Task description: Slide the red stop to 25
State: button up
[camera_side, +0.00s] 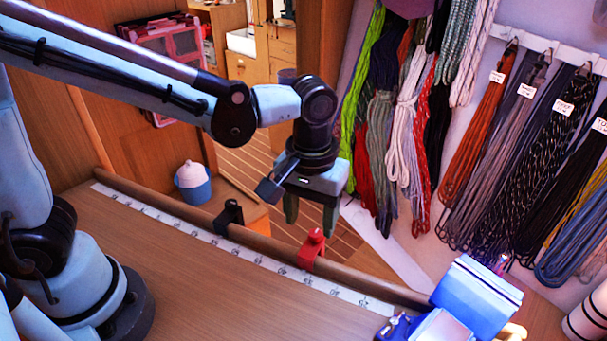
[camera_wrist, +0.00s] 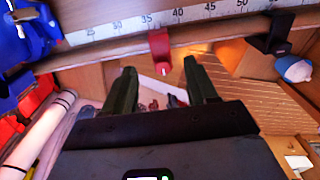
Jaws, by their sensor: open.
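The red stop (camera_side: 312,250) sits on a wooden rail (camera_side: 270,243) along the bench edge. In the wrist view the red stop (camera_wrist: 160,48) stands between the 35 and 40 marks of the white scale (camera_wrist: 115,28). The 25 mark (camera_wrist: 90,32) lies to its left there. My gripper (camera_side: 311,217) is open and empty, pointing down above and close to the stop. In the wrist view the stop appears just past the gap between my two fingers (camera_wrist: 162,66). Whether they touch it, I cannot tell.
A black stop (camera_side: 230,215) sits on the same rail, farther left in the side view. A blue vise (camera_side: 415,325) stands by the rail's right end. Coiled ropes (camera_side: 405,130) hang on the wall behind. The rail between the red stop and the vise looks clear.

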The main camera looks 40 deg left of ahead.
aim_at(310, 249)
jog(key=shift+f, duration=3.05)
grip_shut()
